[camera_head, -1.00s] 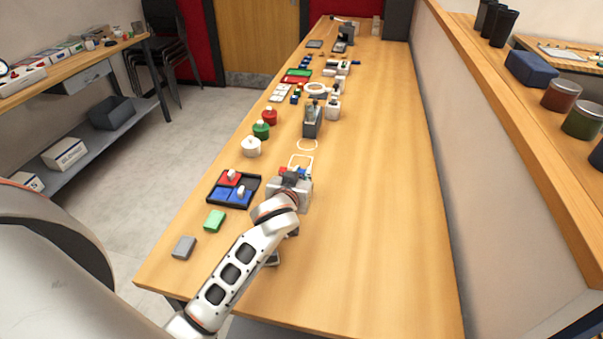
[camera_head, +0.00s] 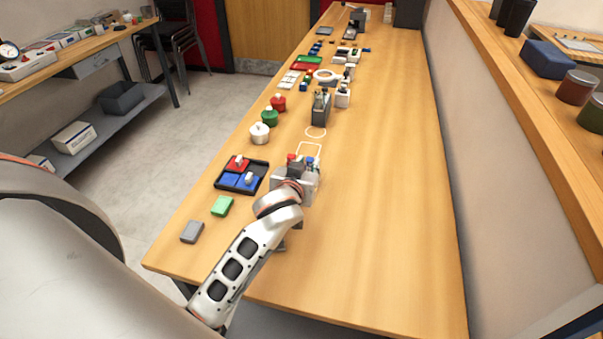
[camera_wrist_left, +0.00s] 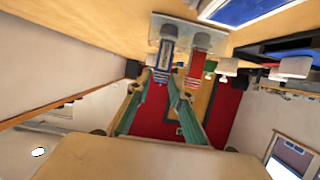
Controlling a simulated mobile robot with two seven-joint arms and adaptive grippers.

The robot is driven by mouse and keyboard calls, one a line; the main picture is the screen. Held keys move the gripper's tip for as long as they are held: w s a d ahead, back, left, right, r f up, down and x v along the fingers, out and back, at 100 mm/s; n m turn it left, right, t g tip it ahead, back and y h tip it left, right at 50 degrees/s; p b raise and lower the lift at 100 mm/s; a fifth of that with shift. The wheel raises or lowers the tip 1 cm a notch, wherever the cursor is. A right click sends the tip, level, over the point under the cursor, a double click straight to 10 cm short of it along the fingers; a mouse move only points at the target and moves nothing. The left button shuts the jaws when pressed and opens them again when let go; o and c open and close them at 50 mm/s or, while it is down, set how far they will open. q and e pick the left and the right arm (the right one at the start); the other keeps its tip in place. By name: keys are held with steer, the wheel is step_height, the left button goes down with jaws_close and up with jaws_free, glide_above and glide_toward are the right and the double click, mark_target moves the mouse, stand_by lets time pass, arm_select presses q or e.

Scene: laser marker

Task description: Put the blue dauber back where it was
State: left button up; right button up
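The blue dauber (camera_wrist_left: 163,60) stands upright beside the red dauber (camera_wrist_left: 195,66) in the left wrist view, which shows the scene upside down. Their ends by the table are at a pale block or plate (camera_wrist_left: 215,42). My left gripper (camera_wrist_left: 161,78) has its teal fingers on both sides of the blue dauber, and they look closed on it. In the head view my left gripper (camera_head: 294,188) covers much of the grey holder (camera_head: 308,184). Small red and blue tops show just behind it. My right gripper is not in view.
A black tray (camera_head: 221,188) with red and blue pads lies to the left, with a green block (camera_head: 222,206) and grey block (camera_head: 192,231) nearer. White, green and red round containers stand beyond. A grey stand (camera_head: 320,110) is farther back. The table's right side is clear.

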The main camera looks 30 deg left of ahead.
arm_select(q)
steer(key=v, duration=0.9)
steer(key=shift+s+d, duration=0.1)
steer(key=shift+s, duration=0.1)
